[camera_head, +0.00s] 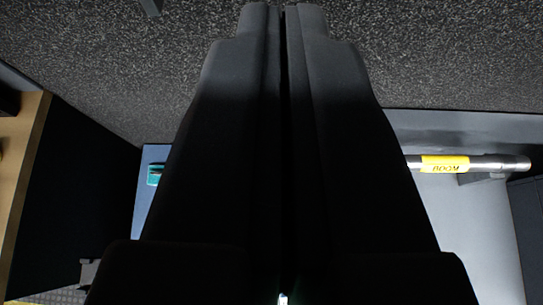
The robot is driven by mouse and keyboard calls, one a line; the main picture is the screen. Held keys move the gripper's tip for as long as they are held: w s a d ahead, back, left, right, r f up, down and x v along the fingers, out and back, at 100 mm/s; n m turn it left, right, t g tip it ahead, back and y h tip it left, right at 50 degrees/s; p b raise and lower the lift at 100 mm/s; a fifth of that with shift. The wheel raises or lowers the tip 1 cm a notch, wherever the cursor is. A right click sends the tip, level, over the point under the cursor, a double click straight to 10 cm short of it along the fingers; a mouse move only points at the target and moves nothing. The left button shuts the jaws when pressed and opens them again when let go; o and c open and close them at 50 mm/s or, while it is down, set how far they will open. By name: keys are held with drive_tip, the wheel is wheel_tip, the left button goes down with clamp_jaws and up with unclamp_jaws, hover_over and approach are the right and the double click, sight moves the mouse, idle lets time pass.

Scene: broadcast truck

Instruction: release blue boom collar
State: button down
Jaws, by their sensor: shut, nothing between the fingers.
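My gripper (284,12) fills the middle of the view, dark and seen from behind, with its two fingers closed together along a thin seam. Nothing shows between the fingertips. A silver tube (498,163) lies level at the right, with a yellow band (445,165) whose black lettering appears to read BOOM upside down. The tube's left end is hidden behind my gripper. I cannot make out a blue collar on the part of the tube that shows. My fingertips are apart from the tube, up and to its left in the picture.
A speckled dark grey surface (110,60) spans the top. A grey panel (460,230) lies below the tube. At the left are a black box-like unit (85,180) with a wooden edge (28,170) and a blue surface (145,215) bearing a small teal item (155,174).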

drive_tip(key=w+f+g+p, duration=0.5)
drive_tip(key=w+f+p, duration=0.3)
drive_tip(key=w+f, duration=0.5)
wheel_tip(320, 180, down, 18)
drive_tip(key=g+p, duration=0.4)
drive_tip(key=p, duration=0.3)
drive_tip(key=shift+s+a, duration=0.3)
drive_tip(key=shift+a, duration=0.1)
drive_tip(key=p+x, duration=0.2)
drive_tip(key=x, duration=0.8)
drive_tip(key=shift+s+p, duration=0.8)
drive_tip(key=shift+s, duration=1.25)
drive_tip(key=shift+d, duration=0.1)
